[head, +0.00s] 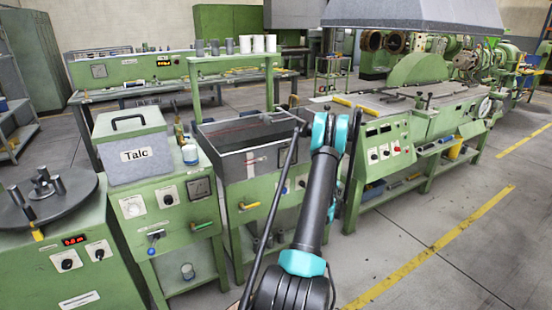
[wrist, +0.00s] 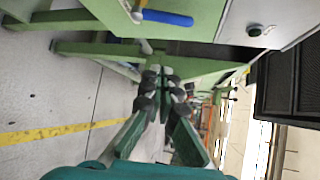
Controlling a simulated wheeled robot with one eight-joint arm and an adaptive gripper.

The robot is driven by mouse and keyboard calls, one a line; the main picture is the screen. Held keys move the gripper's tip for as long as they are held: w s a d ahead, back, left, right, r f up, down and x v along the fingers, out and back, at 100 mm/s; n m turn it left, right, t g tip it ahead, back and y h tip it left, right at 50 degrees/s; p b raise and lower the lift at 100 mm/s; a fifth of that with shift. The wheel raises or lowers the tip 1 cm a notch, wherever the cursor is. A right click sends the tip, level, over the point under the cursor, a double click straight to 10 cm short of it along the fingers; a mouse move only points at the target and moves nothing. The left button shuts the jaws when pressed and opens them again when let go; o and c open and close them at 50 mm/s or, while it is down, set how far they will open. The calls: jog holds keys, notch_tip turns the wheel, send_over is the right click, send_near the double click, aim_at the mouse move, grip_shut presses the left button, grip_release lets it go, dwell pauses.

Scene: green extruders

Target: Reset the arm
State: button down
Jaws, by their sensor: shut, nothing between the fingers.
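My gripper (wrist: 160,84) is in the middle of the wrist view. Its dark fingertips are together with nothing between them. My black and teal arm reaches up the middle of the head view, in front of the green benches. The gripper itself is hidden behind the arm in that view. In the wrist view, which is turned sideways, green machine frames lie beyond the fingers. I see no contact with them, though the exact gap is unclear.
In the head view, a grey Talc box (head: 132,150) and a dark basin (head: 248,135) stand left of my arm. A long green machine (head: 400,140) stands to the right, under a grey hood (head: 415,14). Open floor (head: 460,240) with yellow lines lies at the lower right.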

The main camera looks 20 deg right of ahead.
jog(key=w+a+r+n+y, duration=0.1)
jog(key=a+r+n+y, duration=0.1)
jog(key=a+r+n, duration=0.45)
jog(key=w+a+r+n+y, duration=0.1)
jog(key=w+a+r, duration=0.15)
jog(key=a, duration=0.75)
jog(key=s+a+r+n+g+y, duration=0.1)
jog(key=s+a+r+n+y, duration=0.2)
jog(key=a, duration=0.6)
jog(key=s+a+r+n+g, duration=0.1)
jog(key=s+a+r+n, duration=0.25)
jog(key=a, duration=0.55)
jog(key=s+a+f+n+g+y, duration=0.1)
jog(key=s+a+n+g+y, duration=0.1)
jog(key=s+a+n, duration=0.6)
jog(key=s+a+f+n+g+y, duration=0.1)
jog(key=s+a+n, duration=0.6)
jog(key=s+a, duration=0.8)
jog(key=s+g+y, duration=0.1)
jog(key=s, duration=0.5)
jog(key=shift+s+a+f+n+y, duration=0.15)
jog(key=shift+s+a+n+y, duration=0.15)
jog(key=shift+s+n, duration=0.1)
